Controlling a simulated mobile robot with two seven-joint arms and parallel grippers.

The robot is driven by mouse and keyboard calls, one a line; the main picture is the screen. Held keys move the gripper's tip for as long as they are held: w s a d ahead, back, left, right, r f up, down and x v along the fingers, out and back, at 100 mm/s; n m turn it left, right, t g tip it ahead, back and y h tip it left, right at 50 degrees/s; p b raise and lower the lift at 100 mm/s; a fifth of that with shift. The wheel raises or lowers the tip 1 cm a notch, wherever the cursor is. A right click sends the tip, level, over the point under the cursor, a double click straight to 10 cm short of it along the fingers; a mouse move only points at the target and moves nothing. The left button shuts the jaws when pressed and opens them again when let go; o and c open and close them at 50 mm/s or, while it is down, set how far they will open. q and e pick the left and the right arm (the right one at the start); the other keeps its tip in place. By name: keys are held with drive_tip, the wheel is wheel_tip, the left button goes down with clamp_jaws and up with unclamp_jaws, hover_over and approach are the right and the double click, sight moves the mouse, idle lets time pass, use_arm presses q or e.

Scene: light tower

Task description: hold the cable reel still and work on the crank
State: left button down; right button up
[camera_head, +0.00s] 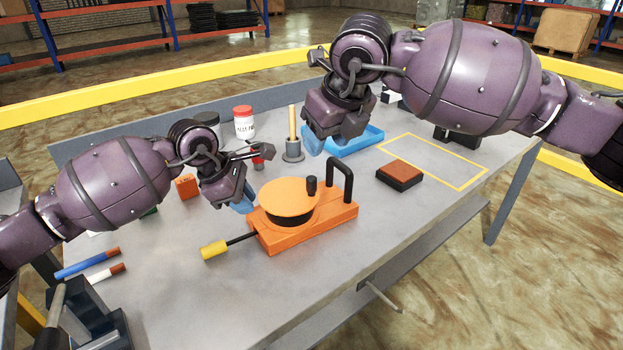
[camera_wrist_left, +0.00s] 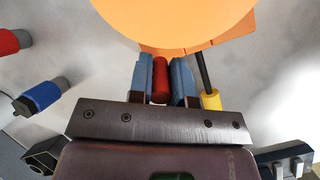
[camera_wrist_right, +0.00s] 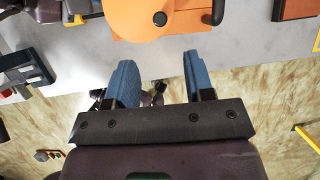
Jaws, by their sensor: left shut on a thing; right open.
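The cable reel has an orange disc (camera_head: 287,197) on an orange base (camera_head: 310,228), with a black upright crank knob (camera_head: 311,185) near the disc's edge. My left gripper (camera_head: 246,203) is at the base's left side, its blue fingers shut on a small red cylinder (camera_wrist_left: 160,80) beside the base. Whether the cylinder joins the base is hidden. My right gripper (camera_head: 317,142) is open and empty, raised over the table beyond the reel. In the right wrist view the knob (camera_wrist_right: 160,19) lies ahead of its fingers, apart from them.
A black arched handle (camera_head: 340,175) rises from the base's right end. A rod with a yellow grip (camera_head: 214,250) sticks out left. A blue tray (camera_head: 357,140), a brown-topped block (camera_head: 400,173) and a white jar (camera_head: 244,125) stand nearby.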

sight(312, 178)
drive_tip(key=x, duration=1.2)
drive_tip(key=shift+d, duration=0.1)
clamp_jaws()
